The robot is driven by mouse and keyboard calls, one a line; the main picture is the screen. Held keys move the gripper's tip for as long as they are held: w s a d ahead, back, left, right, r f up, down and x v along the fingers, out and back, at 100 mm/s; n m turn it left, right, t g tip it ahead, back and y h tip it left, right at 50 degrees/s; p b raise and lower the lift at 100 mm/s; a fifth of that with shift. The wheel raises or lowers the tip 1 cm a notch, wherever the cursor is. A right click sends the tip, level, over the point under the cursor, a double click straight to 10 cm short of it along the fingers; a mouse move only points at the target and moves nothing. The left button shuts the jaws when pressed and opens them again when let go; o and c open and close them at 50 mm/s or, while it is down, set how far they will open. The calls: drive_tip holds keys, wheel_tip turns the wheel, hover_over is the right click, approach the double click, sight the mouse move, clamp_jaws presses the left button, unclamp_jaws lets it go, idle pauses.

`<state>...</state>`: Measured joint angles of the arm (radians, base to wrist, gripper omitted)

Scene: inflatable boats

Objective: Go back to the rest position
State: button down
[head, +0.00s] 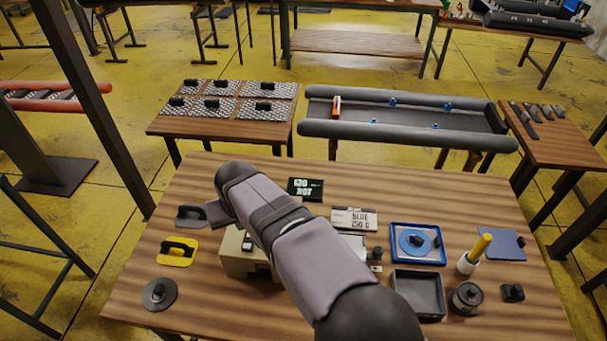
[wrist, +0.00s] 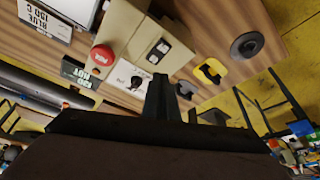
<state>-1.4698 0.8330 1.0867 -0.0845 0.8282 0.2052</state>
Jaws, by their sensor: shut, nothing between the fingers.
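My gripper (wrist: 161,78) shows in the wrist view as dark fingers closed together, with nothing between them. It is over the table, near the beige machine (wrist: 127,32) with a red button (wrist: 102,56) and a black switch (wrist: 158,51). In the head view my arm reaches from the lower right up to the left across the table and hides the fingers. It also covers part of the beige machine (head: 238,262).
A grey inflatable boat (head: 400,137) lies behind.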

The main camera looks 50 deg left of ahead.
drive_tip(key=s+d+f+n+g+h, duration=0.1)
drive_tip(key=d+f+h, duration=0.1)
drive_tip(key=d+f, duration=0.6)
drive_tip(key=d+f+h, duration=0.3)
drive_tip(key=d+f, duration=0.2)
drive_tip(key=d, duration=0.7)
drive_tip(key=w+d+r+m, duration=0.3)
drive_tip(key=w+d+m, duration=0.2)
drive_tip(key=d, duration=0.9)
drive_tip(key=w+d+r+m, duration=0.3)
drive_tip(key=w+d+m, duration=0.2)
drive_tip(key=d, duration=1)
drive_tip(key=w+d+r+m, duration=0.4)
drive_tip(key=w+d+m, duration=0.1)
drive_tip(key=d, duration=0.9)
drive_tip(key=shift+d+m+y, duration=0.15)
drive_tip(key=shift+m+y, duration=0.15)
drive_tip(key=shift+m, duration=0.2)
